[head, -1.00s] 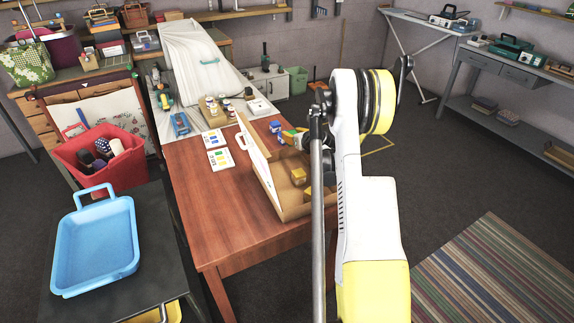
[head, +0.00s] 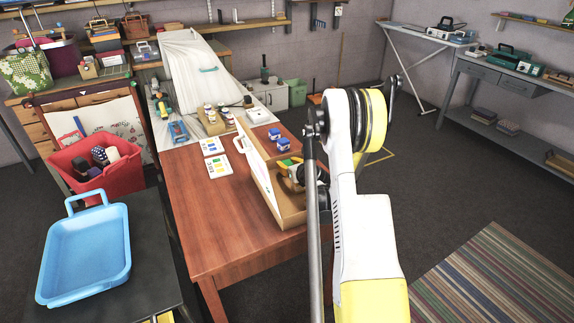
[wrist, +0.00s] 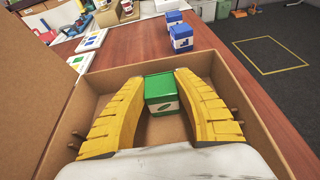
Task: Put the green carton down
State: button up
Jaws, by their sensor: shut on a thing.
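The green carton (wrist: 160,88), with a white band and a leaf mark, is between the two yellow fingers of my gripper (wrist: 157,78) in the wrist view. The fingers are shut on its sides. It is upright inside the walls of an open brown box (wrist: 258,105); I cannot tell whether it touches the box floor. In the head view the gripper (head: 289,168) is down at the box (head: 290,215), and my arm hides part of the box's right side.
Two blue cartons (head: 277,134) stand on the brown table (head: 205,225) beyond the box. The box's raised lid (head: 262,180) stands at its left. White colour cards (head: 217,166) lie farther left. The table's front left is clear.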

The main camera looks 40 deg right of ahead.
jog(key=o, duration=1.1)
jog(key=shift+s+r, duration=0.1)
jog(key=shift+r, duration=0.05)
jog(key=v, duration=1.1)
jog(key=shift+s+a+r, duration=0.1)
jog(key=shift+s+r, duration=0.05)
jog(key=shift+s, duration=0.15)
